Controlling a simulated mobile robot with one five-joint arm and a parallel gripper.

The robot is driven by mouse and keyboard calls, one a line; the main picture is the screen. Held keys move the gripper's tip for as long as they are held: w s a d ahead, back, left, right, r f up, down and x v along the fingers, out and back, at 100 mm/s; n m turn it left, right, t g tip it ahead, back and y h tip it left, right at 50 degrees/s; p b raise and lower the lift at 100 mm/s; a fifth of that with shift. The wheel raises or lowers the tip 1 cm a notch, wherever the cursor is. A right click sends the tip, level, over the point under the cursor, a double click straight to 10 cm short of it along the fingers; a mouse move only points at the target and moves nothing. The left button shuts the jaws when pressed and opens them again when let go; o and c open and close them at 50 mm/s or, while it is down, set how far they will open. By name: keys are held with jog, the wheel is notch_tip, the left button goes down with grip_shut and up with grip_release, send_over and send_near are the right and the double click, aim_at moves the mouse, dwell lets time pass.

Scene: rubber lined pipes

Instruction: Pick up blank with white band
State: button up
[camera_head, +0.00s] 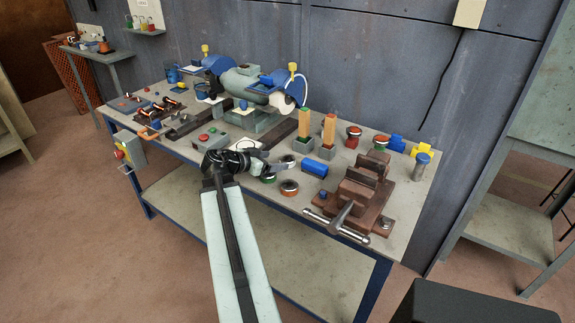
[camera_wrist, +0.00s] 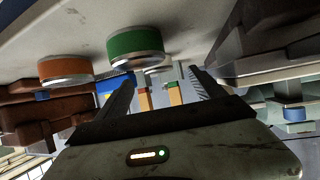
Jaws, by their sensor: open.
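My gripper (camera_head: 283,167) is open and empty, low over the front middle of the bench; its two fingers (camera_wrist: 160,78) also show in the wrist view. The wrist picture is upside down, with the bench top above. A pale round piece (camera_wrist: 158,70) shows partly behind a green-banded blank (camera_wrist: 135,44), towards the space between the fingers; it may be the white-banded blank, but I cannot tell. An orange-banded blank (camera_wrist: 65,69) stands beside the green one. In the head view the green-banded blank (camera_head: 268,178) and orange-banded blank (camera_head: 289,188) stand close in front of my gripper.
A brown vise (camera_head: 357,196) with a long handle stands to the right. Red-topped pieces (camera_head: 353,137) stand farther back. A grinder (camera_head: 243,80) fills the back left.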

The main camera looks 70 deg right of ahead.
aim_at(286, 159)
jog(key=shift+s+d+f, duration=0.25)
jog(key=shift+s+d, duration=0.05)
jog(key=shift+d, duration=0.2)
jog(key=b+x, duration=0.2)
jog(key=x, duration=0.3)
jog(key=shift+s+r, duration=0.1)
jog(key=shift+s, duration=0.05)
jog(key=shift+r, duration=0.1)
grip_shut()
